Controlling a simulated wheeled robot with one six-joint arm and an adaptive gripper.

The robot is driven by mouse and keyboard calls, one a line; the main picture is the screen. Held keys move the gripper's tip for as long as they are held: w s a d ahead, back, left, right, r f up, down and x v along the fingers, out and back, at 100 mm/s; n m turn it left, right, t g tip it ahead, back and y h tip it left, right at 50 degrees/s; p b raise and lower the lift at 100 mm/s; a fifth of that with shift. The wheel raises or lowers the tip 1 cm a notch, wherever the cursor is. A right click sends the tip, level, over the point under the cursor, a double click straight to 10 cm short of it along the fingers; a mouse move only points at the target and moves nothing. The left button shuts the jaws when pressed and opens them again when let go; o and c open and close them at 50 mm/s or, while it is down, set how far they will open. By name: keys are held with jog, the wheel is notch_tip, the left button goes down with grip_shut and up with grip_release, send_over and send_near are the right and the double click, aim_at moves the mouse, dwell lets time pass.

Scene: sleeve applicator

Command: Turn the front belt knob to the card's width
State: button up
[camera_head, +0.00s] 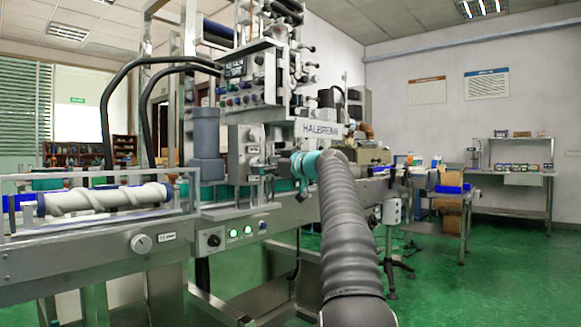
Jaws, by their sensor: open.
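The sleeve applicator (265,85) fills the middle of the view. My arm reaches up from the bottom right, and my gripper (284,167) at its teal end is at the machine's front, beside a grey metal block (247,150) with small round knobs. The gripper is open; its fingers are small and partly merge with the machine parts behind. I cannot tell whether they touch a knob. A round silver knob (141,243) with a small white label (167,237) is on the front rail at left, well apart from the gripper. I cannot make out which knob is the front belt knob, nor a card with a width.
A clear-walled guard with a white screw roller (108,197) is at left. A control box has lit green buttons (248,230) and a black knob (213,240). The conveyor runs on to the right. A steel bench (515,178) stands by the far wall; the green floor before it is open.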

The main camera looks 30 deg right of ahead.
jog(key=v, duration=1)
jog(key=shift+w, duration=0.1)
dwell(0.3)
